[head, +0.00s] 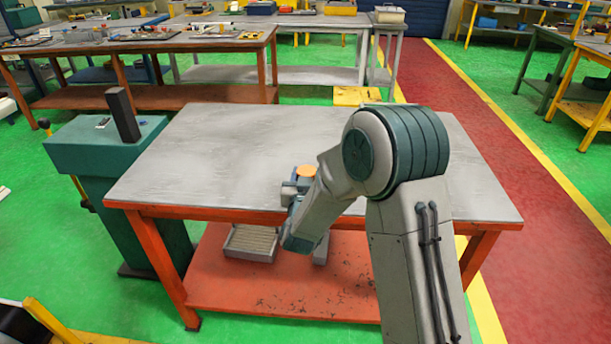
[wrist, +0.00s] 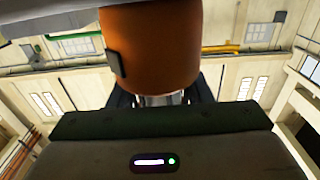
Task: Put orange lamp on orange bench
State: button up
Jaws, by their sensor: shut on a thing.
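The orange lamp (wrist: 150,50) fills the upper middle of the wrist view, with a dark block on its side. My gripper (wrist: 160,98) is shut on its lower part. In the head view only the lamp's round orange top (head: 306,171) shows, just above my gripper (head: 298,188), at the near edge of the orange bench. The orange bench (head: 210,150) has a worn grey top, orange legs and an orange lower shelf (head: 290,290). My arm hides part of the bench's right side. I cannot tell whether the lamp touches the top.
The bench top is bare left of and behind the lamp. A grey tray (head: 250,243) shows below the bench's front edge. Another orange-legged bench (head: 150,45) with tools stands behind. A red walkway (head: 500,180) runs on the right.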

jog(key=o, duration=1.1)
